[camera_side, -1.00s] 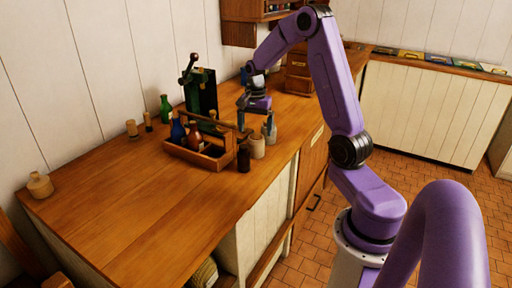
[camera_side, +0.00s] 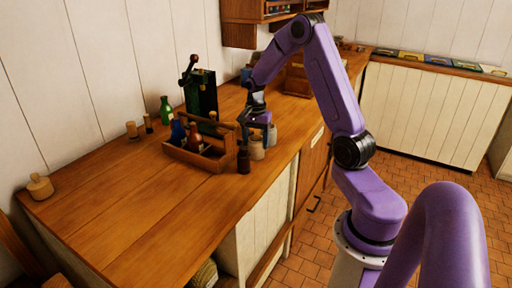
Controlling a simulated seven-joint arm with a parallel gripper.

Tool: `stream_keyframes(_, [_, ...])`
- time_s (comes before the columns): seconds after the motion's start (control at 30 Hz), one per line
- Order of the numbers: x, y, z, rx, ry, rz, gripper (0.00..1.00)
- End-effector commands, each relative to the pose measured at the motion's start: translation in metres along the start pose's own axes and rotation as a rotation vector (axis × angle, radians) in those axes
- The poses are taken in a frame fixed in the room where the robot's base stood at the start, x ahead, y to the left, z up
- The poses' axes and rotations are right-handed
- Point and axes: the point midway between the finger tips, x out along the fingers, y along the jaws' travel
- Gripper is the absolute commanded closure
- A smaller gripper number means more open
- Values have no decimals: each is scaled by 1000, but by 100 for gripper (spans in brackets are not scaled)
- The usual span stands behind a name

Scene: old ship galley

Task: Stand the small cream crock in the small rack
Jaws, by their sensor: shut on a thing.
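The small cream crock (camera_side: 257,148) stands upright near the front edge of the wooden counter, just right of the small rack. The small rack (camera_side: 212,163) is a low wooden carrier with a handle bar, and several bottles stand in it. My gripper (camera_side: 257,132) points down over the crock and appears shut on it near its top. The fingertips are small and partly hidden, so the exact grip does not show. Any gap between the crock and the counter cannot be told.
A dark bottle (camera_side: 243,160) stands close left of the crock, and a greyish jar (camera_side: 271,135) close right. A green bottle (camera_side: 166,110), corked jars and a dark green machine (camera_side: 201,95) stand behind the rack. A cream jug (camera_side: 40,187) sits far left. The front-left counter is clear.

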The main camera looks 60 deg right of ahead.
Motion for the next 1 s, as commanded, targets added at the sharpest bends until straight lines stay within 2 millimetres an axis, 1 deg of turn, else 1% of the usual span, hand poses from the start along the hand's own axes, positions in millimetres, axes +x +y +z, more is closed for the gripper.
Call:
stream_keyframes(0.13, [-2, -1, 0, 0, 2, -2, 89])
stream_keyframes(0.23, [-10, -1, -1, 0, 3, -5, 89])
stream_keyframes(0.33, [-24, -2, -1, -1, 4, -6, 89])
stream_keyframes(0.4, [-36, 0, 0, -1, 4, -6, 89])
stream_keyframes(0.47, [-44, 6, 6, -1, 4, -5, 89])
stream_keyframes(0.77, [-94, 38, 33, -1, 5, -7, 89])
stream_keyframes(1.0, [-111, 72, 62, 0, 3, -4, 89])
